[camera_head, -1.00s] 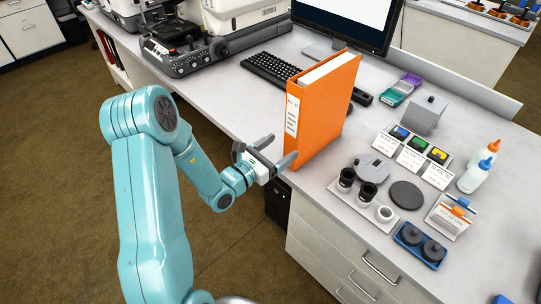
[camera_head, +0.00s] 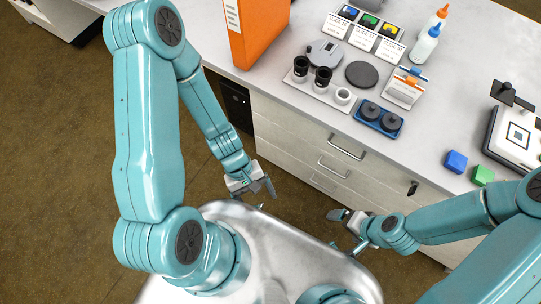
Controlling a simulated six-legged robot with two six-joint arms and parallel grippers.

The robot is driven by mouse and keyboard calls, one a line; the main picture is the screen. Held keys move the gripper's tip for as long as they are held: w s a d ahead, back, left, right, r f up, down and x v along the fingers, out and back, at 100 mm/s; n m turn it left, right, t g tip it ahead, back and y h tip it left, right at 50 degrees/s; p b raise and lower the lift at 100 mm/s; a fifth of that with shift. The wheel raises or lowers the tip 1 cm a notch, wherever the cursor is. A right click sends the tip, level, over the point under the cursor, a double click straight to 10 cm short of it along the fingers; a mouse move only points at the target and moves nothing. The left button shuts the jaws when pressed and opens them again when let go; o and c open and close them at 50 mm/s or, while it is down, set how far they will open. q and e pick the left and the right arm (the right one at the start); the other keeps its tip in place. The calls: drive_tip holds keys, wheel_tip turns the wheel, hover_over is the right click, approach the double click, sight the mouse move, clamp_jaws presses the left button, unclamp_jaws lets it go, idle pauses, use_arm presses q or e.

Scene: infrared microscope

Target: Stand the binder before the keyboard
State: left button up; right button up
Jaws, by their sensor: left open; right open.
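The orange binder (camera_head: 262,30) stands upright on the bench at the top of the view, its white-labelled spine facing left; its top is cut off by the frame edge. The keyboard is not in view. My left gripper (camera_head: 262,190) is open and empty, below the bench edge in front of the drawers and well apart from the binder. My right gripper (camera_head: 340,222) is open and empty, to the right of the left one, over the floor in front of the drawers.
On the bench (camera_head: 300,95) right of the binder are eyepieces on a plate (camera_head: 322,88), a dark disc (camera_head: 361,75), slide cards (camera_head: 363,34), a blue holder (camera_head: 378,120) and bottles (camera_head: 426,45). A blue cube (camera_head: 455,161) and green cube (camera_head: 482,176) lie at right.

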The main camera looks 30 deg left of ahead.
use_arm(q)
drive_tip(key=w+d+f+m+t+y, duration=0.2)
drive_tip(key=w+m, duration=0.3)
drive_tip(key=m, duration=0.3)
drive_tip(key=shift+f+t, duration=0.6)
drive_tip(key=shift+t, duration=0.1)
